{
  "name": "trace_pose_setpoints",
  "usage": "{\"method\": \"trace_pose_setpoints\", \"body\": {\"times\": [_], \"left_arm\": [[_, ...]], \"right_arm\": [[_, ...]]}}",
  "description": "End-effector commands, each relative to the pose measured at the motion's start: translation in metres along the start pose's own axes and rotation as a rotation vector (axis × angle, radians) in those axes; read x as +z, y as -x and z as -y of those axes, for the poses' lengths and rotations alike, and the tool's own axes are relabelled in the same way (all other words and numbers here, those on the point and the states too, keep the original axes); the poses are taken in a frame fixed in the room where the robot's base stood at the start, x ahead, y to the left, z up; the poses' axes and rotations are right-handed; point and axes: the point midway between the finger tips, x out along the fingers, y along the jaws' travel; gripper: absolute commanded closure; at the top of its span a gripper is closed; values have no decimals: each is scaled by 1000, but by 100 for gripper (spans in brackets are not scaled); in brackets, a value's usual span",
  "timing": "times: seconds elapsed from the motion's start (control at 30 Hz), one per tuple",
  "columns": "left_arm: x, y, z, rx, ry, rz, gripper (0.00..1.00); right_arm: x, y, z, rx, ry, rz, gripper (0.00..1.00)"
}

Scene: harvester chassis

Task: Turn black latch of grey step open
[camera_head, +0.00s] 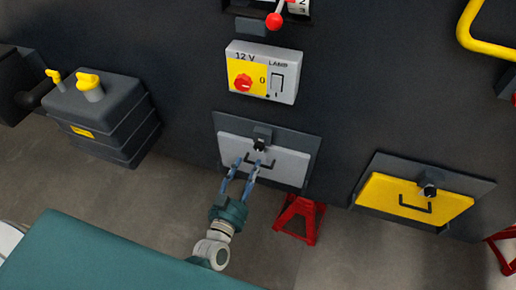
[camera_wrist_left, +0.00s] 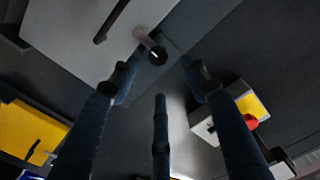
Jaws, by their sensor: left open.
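The grey step (camera_head: 290,167) is a pale panel in a dark frame, with a black bar handle (camera_head: 262,165) on its face. Its black latch (camera_head: 260,145) sits at the panel's top edge. In the left wrist view the grey step (camera_wrist_left: 65,35) fills the upper left, and the latch (camera_wrist_left: 155,50) lies beyond the fingertips, between them. My left gripper (camera_head: 247,165) is open, with blue fingers before the step's lower half, below the latch. No finger is closed on the latch. Whether a fingertip touches the panel or handle I cannot tell. My right gripper is not in view.
A 12 V lamp switch box (camera_head: 263,72) with a red knob is above the step. A yellow step (camera_head: 415,200) with its own latch is to the right. A red jack stand (camera_head: 297,218) is below. A dark canister (camera_head: 103,120) with yellow caps is at left.

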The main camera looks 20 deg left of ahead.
Motion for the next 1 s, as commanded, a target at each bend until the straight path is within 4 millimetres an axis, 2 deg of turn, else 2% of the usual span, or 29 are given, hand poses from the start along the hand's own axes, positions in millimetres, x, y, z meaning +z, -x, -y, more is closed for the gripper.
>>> {"method": "trace_pose_setpoints", "body": {"times": [0.1,0.3,0.5,0.77,0.8,0.87,1.0], "left_arm": [[-3,-26,0,0,-1,-4,54],[-1,-58,0,1,0,-1,54],[0,-73,-1,1,0,1,54],[0,-74,-1,1,0,1,54],[0,-74,-1,1,0,1,56],[0,-74,-1,1,0,1,68],[0,-74,-1,1,0,1,96]], "right_arm": [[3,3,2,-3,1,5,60],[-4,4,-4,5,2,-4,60],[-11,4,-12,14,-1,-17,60],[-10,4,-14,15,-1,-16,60],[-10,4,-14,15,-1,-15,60],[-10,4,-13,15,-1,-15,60],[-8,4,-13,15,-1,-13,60]]}}
